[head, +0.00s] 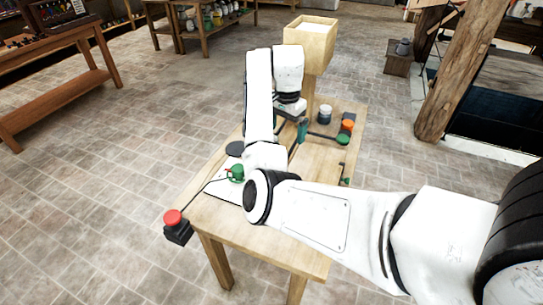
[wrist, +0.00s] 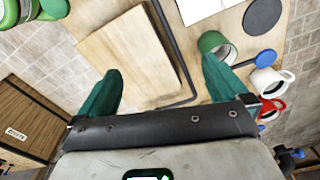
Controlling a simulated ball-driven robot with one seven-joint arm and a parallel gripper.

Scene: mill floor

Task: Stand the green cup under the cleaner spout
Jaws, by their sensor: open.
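In the head view my gripper (head: 292,124) hangs over the wooden table (head: 260,245), largely hidden by my arm. A small green item (head: 237,173) stands near the table's left side; I cannot tell if it is the cup. I cannot make out which part is the cleaner spout.
A wooden hopper (head: 309,48) stands on a post behind my gripper. A red button on a black box (head: 175,222) juts from the table's front left corner. A white mug (wrist: 268,82) and a red mug (wrist: 270,110) lie near the cup. Orange and green items (head: 346,130) sit at the right.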

